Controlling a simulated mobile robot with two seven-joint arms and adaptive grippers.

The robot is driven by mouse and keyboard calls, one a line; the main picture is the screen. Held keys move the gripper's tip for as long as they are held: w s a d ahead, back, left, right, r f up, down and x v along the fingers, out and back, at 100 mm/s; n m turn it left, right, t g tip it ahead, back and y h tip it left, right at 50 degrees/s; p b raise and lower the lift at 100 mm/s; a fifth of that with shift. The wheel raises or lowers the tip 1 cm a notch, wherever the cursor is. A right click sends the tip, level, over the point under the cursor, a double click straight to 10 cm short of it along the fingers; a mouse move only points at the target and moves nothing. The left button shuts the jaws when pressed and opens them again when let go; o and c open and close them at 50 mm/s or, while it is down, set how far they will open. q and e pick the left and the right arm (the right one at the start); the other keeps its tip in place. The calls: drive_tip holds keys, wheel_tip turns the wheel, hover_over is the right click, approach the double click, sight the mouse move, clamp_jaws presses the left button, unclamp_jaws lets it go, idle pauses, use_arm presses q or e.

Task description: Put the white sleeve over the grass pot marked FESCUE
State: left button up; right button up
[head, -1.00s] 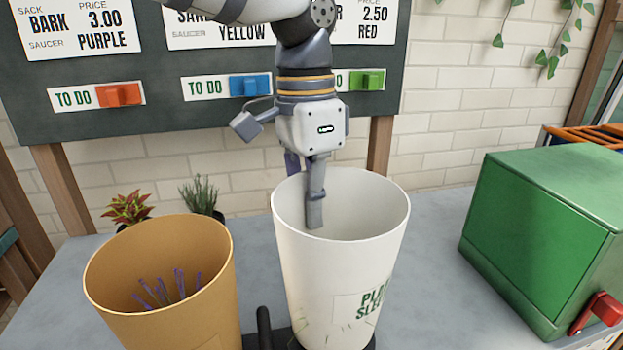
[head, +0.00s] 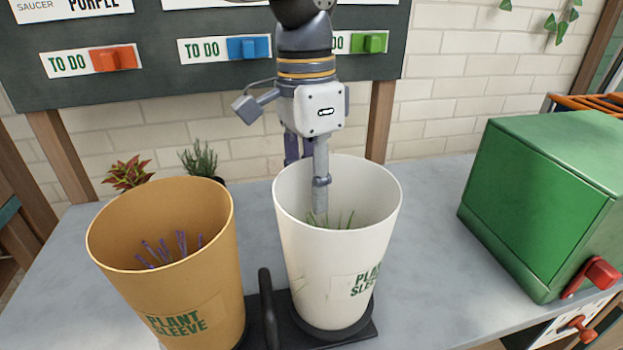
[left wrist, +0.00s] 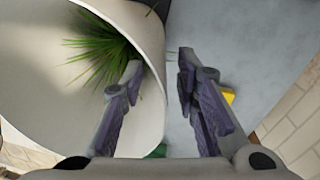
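The white sleeve (head: 315,270), marked PLANT SLEEVE, stands upright on a black base. Green grass (head: 330,219) shows inside it, below the rim; the pot and any FESCUE mark are hidden. The left wrist view also shows the grass (left wrist: 102,48) within the sleeve (left wrist: 50,95). My left gripper (head: 308,178) points down at the sleeve's far rim, one finger inside and the other outside. In the left wrist view its fingers (left wrist: 160,68) are apart, with a gap beside the wall. My right gripper is not in view.
A tan sleeve (head: 190,285) around purple stems stands close at left. A black upright handle (head: 267,305) rises between the sleeves. A green box (head: 540,195) with a red handle is at right. Small plants stand behind the tan sleeve. The grey counter is clear between white sleeve and box.

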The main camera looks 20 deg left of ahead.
use_arm(q)
wheel_tip(320, 180, up, 12)
drive_tip(key=shift+w+a, duration=0.35)
idle(0.4)
